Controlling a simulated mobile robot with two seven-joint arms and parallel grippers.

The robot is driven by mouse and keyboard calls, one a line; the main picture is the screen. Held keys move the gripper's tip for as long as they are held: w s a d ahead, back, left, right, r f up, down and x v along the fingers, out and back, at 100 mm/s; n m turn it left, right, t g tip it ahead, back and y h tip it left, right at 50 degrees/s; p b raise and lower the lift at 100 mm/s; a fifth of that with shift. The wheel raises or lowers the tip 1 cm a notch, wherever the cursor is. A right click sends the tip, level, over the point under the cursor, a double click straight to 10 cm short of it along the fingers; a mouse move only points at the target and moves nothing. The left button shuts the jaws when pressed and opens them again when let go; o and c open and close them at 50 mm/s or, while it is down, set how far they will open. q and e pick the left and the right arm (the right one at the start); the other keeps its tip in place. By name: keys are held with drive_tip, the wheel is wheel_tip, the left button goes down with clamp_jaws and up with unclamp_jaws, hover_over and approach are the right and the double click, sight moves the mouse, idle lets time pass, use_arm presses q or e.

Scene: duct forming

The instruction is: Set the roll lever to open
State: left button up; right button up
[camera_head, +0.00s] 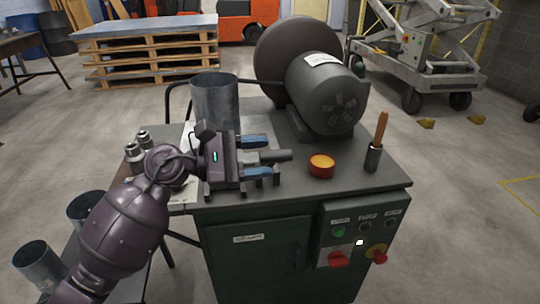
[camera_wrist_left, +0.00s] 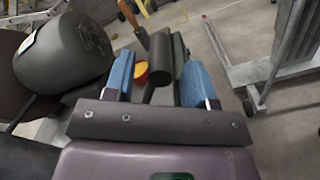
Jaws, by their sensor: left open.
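My left gripper (camera_head: 268,156) is over the left part of the green machine's top, its two blue fingers pointing right. It is open. A dark grey bar with a thicker round end (camera_head: 281,155), perhaps the roll lever, lies between the fingers. In the left wrist view the bar (camera_wrist_left: 158,58) shows between the two spread fingers (camera_wrist_left: 158,82), with gaps on both sides. I cannot tell its setting, and the gripper hides its base. My right gripper is not in view.
A large grey motor (camera_head: 325,88) stands behind. An orange-topped round pot (camera_head: 321,165) and a wooden handle in a metal holder (camera_head: 375,145) stand to the right. A metal duct tube (camera_head: 214,104) is behind the gripper. Red knobs (camera_head: 339,259) are on the front panel.

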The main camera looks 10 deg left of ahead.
use_arm(q)
drive_tip(key=shift+x, duration=1.1)
drive_tip(key=shift+c, duration=0.3)
clamp_jaws()
